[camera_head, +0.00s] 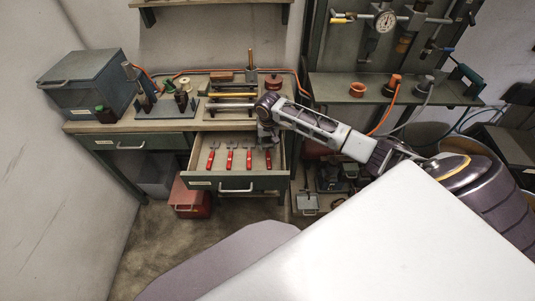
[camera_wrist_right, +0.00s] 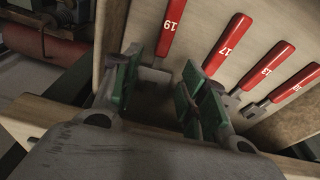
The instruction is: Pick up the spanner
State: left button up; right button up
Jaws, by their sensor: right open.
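Several spanners with grey heads and red handles lie side by side in an open drawer (camera_head: 238,185). In the right wrist view the handles bear numbers: the spanner marked 19 (camera_wrist_right: 171,28), then those marked 17 (camera_wrist_right: 227,43), 13 (camera_wrist_right: 266,70) and a smaller one (camera_wrist_right: 296,84). In the head view the rightmost spanner (camera_head: 268,160) lies just in front of my right gripper (camera_head: 267,141). My right gripper (camera_wrist_right: 160,88) is open, its green-padded fingers apart on either side of the 19 spanner's head, which is partly hidden. I cannot tell the height between them. My left gripper is out of view.
The drawer's side wall (camera_wrist_right: 112,30) is close beside one finger. A wooden bench top (camera_head: 90,126) with tools and a grey box (camera_head: 85,85) stands above. A red box (camera_head: 190,199) sits below left; a shelf (camera_head: 335,90) is at right.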

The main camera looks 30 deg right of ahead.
aim_at(268, 151)
jog(key=shift+f, duration=0.85)
notch_tip(268, 151, down, 4)
jog(key=shift+r, duration=0.2)
jog(key=shift+w+d+f, duration=0.1)
jog(key=shift+f, duration=0.25)
jog(key=shift+c, duration=0.8)
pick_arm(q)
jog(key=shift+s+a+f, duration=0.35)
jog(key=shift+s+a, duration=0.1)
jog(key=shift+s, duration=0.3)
pick_arm(e)
grip_shut()
